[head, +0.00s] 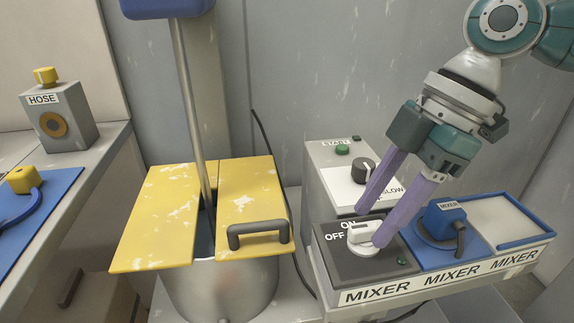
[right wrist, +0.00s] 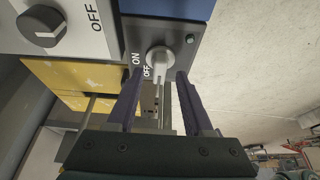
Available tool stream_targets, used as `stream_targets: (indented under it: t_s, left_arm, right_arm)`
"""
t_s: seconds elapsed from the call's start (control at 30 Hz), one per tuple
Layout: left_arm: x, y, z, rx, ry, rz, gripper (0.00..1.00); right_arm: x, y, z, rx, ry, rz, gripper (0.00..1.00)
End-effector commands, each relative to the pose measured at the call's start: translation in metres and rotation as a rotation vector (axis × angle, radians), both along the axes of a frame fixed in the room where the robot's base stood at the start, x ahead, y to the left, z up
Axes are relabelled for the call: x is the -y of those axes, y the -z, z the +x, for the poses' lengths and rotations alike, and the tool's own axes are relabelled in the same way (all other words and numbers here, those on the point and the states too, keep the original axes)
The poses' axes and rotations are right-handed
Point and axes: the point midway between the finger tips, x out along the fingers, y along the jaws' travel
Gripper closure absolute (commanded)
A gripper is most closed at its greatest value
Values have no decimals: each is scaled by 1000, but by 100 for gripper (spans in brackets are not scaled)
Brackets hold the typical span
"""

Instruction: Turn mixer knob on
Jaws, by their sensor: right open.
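The white mixer knob (head: 363,240) sits on a dark panel (head: 335,262) marked ON and OFF, on the box front labelled MIXER. Its grip bar appears to point towards the OFF side. The knob also shows in the right wrist view (right wrist: 158,62), between the fingers. My right gripper (head: 371,226) is open, with its purple fingers reaching down from the upper right. One fingertip is behind the knob and the other is at its right side, partly overlapping it. I cannot tell whether either finger touches it. My left gripper is not in view.
A black-and-white knob (head: 363,170) marked SLOW stands on a raised box behind. A blue mixer block (head: 444,220) with a dark hook lies to the right. A metal vat (head: 222,290) with yellow lids (head: 155,215) and a stirring shaft stands left. A HOSE box (head: 62,120) is far left.

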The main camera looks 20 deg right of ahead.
Motion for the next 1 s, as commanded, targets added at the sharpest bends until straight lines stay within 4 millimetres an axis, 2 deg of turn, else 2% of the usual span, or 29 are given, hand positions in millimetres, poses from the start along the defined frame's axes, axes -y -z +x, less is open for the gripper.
stream_targets:
  t_s: [0.1,0.4,0.83,1.0]
  left_arm:
    - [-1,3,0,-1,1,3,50]
    - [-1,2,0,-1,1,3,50]
    - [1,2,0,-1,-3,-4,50]
    - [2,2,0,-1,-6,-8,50]
  right_arm:
    - [-4,9,0,-1,-1,-1,49]
    - [-4,11,1,0,-1,-1,50]
    - [-4,10,1,0,-1,-1,98]
    - [-4,10,1,-1,-1,-1,100]
